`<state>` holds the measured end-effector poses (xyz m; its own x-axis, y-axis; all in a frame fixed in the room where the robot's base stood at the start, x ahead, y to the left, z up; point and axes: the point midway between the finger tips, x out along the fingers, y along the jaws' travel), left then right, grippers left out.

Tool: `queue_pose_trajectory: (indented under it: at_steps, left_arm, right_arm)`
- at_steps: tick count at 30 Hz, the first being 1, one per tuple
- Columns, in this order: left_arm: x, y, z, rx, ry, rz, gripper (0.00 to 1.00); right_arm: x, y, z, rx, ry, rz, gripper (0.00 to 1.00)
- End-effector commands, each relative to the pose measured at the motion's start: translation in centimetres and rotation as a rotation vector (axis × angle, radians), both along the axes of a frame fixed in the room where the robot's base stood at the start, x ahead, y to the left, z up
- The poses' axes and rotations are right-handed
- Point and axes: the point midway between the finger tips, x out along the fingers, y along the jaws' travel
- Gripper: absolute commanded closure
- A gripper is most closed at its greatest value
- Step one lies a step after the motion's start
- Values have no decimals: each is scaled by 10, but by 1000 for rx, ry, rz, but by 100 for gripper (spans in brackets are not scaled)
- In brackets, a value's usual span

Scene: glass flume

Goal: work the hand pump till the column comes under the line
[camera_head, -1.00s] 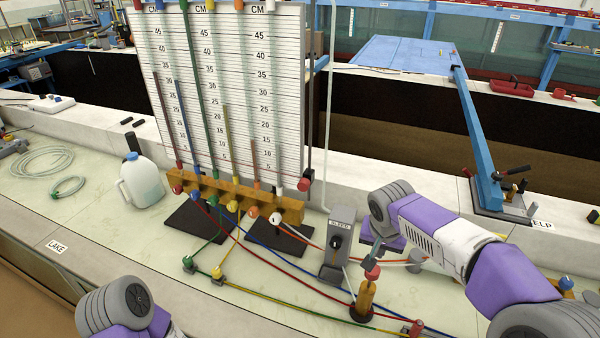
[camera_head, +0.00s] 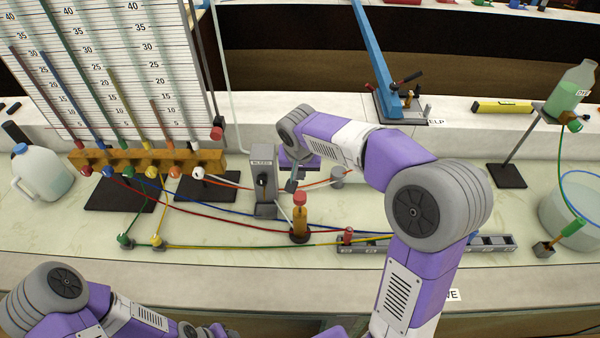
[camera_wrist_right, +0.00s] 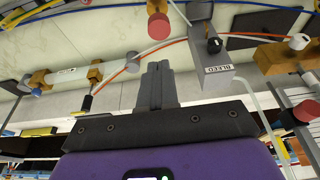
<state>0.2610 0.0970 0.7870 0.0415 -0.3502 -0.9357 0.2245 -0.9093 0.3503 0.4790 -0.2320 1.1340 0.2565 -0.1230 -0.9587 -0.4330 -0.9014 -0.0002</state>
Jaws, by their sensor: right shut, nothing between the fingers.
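The hand pump (camera_head: 300,222) is a small brass cylinder with a red knob, standing upright on the bench. My right gripper (camera_head: 291,187) is beside and just above the knob, shut and empty. In the right wrist view its fingers (camera_wrist_right: 157,84) are together, and the pump's red knob (camera_wrist_right: 157,25) is apart from their tips. The tube board (camera_head: 120,60) carries coloured columns against a CM scale; their tops differ in height, and its upper part is cut off. Which line is meant I cannot tell. My left arm shows at bottom left, its gripper out of view.
The grey BLEED box (camera_head: 264,185) with a black knob stands just left of my right gripper. Coloured hoses cross the bench around the pump. A grey rail (camera_head: 500,243) lies to the right, partly behind my arm. A white jug (camera_head: 42,170) stands at the left.

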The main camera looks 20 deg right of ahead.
Motion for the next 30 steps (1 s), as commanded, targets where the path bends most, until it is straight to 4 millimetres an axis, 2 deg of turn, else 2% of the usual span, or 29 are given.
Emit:
queue_pose_trajectory:
  at_steps: [1,6,12,15,20,30]
  left_arm:
    - [0,0,-2,0,0,0,57]
    - [0,0,-6,0,0,0,57]
    - [0,0,-9,0,0,0,57]
    - [0,0,-10,0,0,0,57]
    - [0,0,-11,0,0,0,57]
    - [0,0,-11,0,0,0,57]
  right_arm:
    - [2,-2,-13,-1,6,-1,100]
    - [12,-7,-49,-2,5,-1,100]
    - [16,-9,-84,0,3,-2,100]
    - [17,-9,-95,-1,3,0,100]
    - [17,-8,-103,0,0,-1,100]
    - [17,-8,-104,0,0,-1,100]
